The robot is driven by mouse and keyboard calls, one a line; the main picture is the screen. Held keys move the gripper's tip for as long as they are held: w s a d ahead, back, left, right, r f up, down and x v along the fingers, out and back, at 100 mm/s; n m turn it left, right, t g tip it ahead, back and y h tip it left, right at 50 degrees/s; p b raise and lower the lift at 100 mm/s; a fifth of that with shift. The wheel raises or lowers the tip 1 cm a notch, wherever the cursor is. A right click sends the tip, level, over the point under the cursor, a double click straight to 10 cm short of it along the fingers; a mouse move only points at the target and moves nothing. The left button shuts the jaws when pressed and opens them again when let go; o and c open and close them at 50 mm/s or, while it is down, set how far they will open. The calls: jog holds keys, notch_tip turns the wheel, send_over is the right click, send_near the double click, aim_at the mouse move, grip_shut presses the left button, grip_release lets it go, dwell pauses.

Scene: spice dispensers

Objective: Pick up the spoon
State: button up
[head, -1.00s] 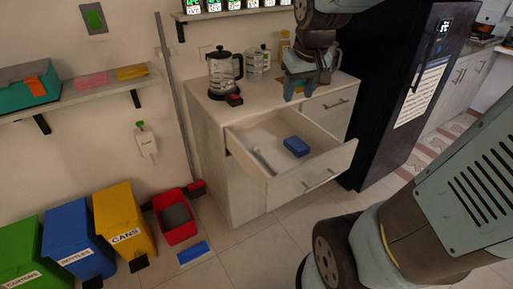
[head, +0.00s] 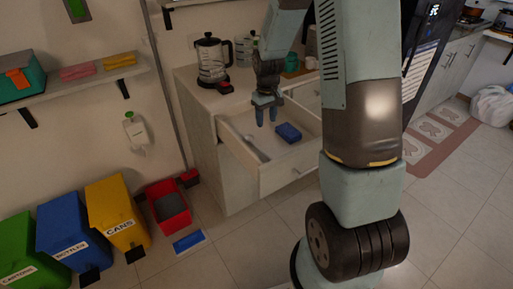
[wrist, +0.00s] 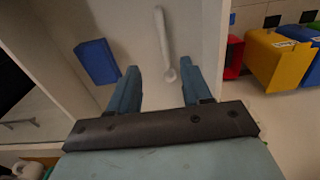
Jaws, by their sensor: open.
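The spoon (wrist: 162,40) is pale and lies in the open drawer (head: 287,178). In the wrist view its one end lies between the lines of my open fingers and the other end points away from me. In the head view the spoon (head: 254,148) shows near the drawer's left side. My gripper (head: 266,117) points down above the drawer and is open and empty. In the wrist view my gripper (wrist: 158,88) has its two blue fingers apart, one on each side of the spoon's near end.
A blue box (head: 288,133) lies in the drawer, right of the spoon. A coffee press (head: 211,60) stands on the counter above. A red bin (head: 168,204) and yellow, blue and green bins stand on the floor to the left.

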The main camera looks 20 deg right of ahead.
notch_tip(320, 180, down, 2)
send_over(265, 152)
jog(key=f, duration=0.8)
jog(key=shift+w, duration=0.3)
jog(key=shift+s+a+f, duration=0.1)
jog(key=shift+s+f, duration=0.1)
jog(key=shift+f, duration=1)
jog(key=shift+s+f, duration=0.15)
jog(key=shift+f, duration=1.6)
grip_shut()
